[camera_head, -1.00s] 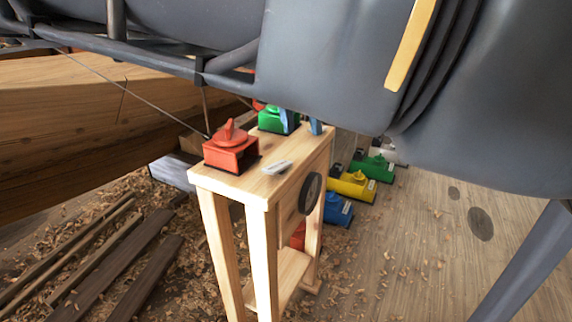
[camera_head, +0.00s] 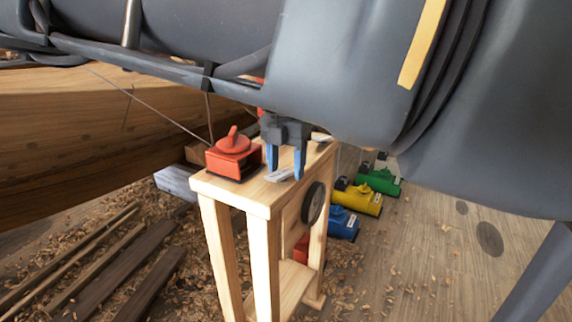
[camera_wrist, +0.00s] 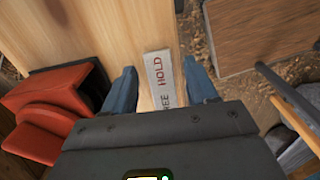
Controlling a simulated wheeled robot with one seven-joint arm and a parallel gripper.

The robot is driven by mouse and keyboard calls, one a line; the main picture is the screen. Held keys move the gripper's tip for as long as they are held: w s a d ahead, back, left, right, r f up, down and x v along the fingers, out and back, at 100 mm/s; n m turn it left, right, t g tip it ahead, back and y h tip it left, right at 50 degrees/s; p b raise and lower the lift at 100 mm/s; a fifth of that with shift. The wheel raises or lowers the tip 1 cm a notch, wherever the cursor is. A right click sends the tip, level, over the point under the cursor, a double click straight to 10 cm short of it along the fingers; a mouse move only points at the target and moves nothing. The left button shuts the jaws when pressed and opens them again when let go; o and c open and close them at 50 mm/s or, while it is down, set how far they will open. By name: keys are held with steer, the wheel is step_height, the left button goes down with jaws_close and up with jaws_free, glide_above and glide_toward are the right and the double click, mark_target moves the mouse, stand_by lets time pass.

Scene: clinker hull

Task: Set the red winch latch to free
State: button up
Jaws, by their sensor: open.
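The red winch (camera_head: 231,164) sits on the near left end of the wooden stand's top, with a red latch knob (camera_head: 234,141) on its upper face. In the wrist view the red winch (camera_wrist: 62,90) is at the left, beside my left finger. My gripper (camera_head: 286,168) is open and empty, pointing down over the stand just right of the winch. In the wrist view my gripper (camera_wrist: 161,88) straddles a pale label plate (camera_wrist: 158,72) reading HOLD and, partly covered, FREE. The plate (camera_head: 279,174) lies on the stand top. I cannot tell which word the knob points to.
The wooden stand (camera_head: 237,199) has a dark round disc (camera_head: 312,203) on its side. Blue (camera_head: 342,224), yellow (camera_head: 358,199) and green (camera_head: 378,181) winches stand on the floor behind it. A wooden hull (camera_head: 60,150) is at the left; dark planks (camera_head: 110,270) lie among shavings.

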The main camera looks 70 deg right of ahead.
steer(key=c, duration=1.1)
steer(key=shift+o, duration=0.2)
steer(key=shift+f+b, duration=0.1)
steer(key=shift+b, duration=0.25)
steer(key=h+b, duration=0.1)
steer(key=b, duration=0.1)
steer(key=h+b, duration=0.1)
steer(key=shift+w+a+f+g+b, duration=0.1)
steer(key=shift+w+a+g+b, duration=0.05)
steer(key=shift+a+g+b, duration=0.2)
steer(key=b, duration=0.1)
steer(key=h+b, duration=0.2)
steer(key=b, duration=0.1)
steer(key=shift+a+r, duration=0.25)
steer(key=shift+a+r+g+h+b, duration=0.1)
steer(key=shift+r+g+h+b, duration=0.2)
steer(key=shift+h+b, duration=0.45)
